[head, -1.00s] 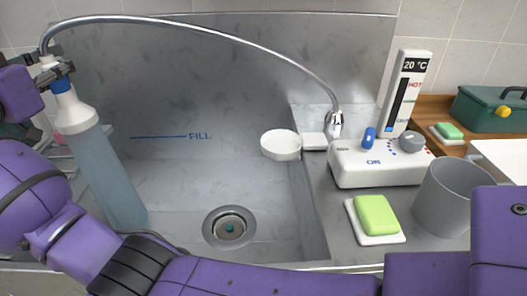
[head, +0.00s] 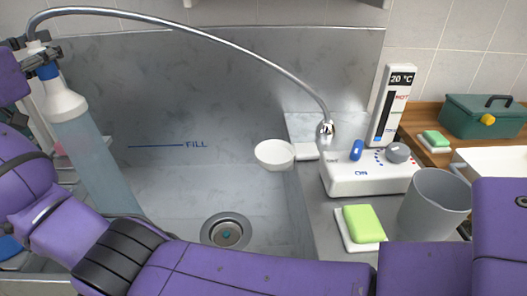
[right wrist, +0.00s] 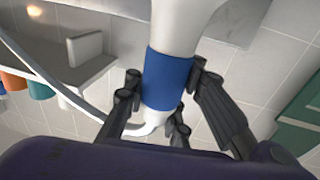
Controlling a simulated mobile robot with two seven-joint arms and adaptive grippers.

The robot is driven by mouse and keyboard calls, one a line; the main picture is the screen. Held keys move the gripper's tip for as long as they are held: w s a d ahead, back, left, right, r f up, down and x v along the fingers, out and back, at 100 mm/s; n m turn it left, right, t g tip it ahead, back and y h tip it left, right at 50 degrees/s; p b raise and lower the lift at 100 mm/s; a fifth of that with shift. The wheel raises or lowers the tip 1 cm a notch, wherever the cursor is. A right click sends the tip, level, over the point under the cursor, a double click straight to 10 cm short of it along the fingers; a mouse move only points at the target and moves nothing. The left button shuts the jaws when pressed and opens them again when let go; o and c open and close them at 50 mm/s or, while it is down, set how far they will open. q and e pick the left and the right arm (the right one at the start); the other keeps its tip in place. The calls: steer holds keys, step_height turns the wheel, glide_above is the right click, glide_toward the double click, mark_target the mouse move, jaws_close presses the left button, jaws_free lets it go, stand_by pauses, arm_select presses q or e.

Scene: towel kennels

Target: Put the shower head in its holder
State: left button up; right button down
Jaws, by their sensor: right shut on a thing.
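The shower head (head: 64,104) is white with a blue collar (head: 47,71) and hangs at the upper left of the head view, over the sink's left side. A bluish see-through column (head: 103,178) like water runs down from it. My right gripper (head: 42,62) is shut on the shower head around the blue collar, which also shows in the right wrist view (right wrist: 170,82). A white round cup-like piece (head: 274,154) on a short white bracket, perhaps the holder, sits at the sink's right edge, far from my right gripper and empty as seen. My left gripper is out of view.
A curved metal hose (head: 200,30) spans from the shower head to the white control box (head: 367,175). Green soap (head: 363,223), a grey bucket (head: 434,204) and a green toolbox (head: 482,117) are right. The sink with its drain (head: 227,232) is open between.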

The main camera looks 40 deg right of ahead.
steer(key=shift+r, duration=0.65)
arm_select(q)
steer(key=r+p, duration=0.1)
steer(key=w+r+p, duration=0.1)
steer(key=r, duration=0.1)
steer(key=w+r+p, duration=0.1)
steer(key=p, duration=0.1)
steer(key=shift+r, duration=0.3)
arm_select(e)
steer(key=s+d, duration=0.3)
steer(key=d, duration=0.4)
steer(key=s+d, duration=0.3)
steer(key=d, duration=0.3)
steer(key=shift+d+f, duration=0.15)
steer(key=shift+d, duration=0.25)
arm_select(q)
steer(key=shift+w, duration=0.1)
arm_select(e)
steer(key=shift+s+d, duration=0.1)
steer(key=shift+s, duration=0.05)
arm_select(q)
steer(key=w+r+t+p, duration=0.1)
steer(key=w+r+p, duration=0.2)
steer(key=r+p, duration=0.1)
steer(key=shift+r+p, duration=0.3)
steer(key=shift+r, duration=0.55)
arm_select(e)
steer(key=s+d, duration=0.6)
steer(key=d, duration=0.7)
steer(key=shift+d, duration=0.25)
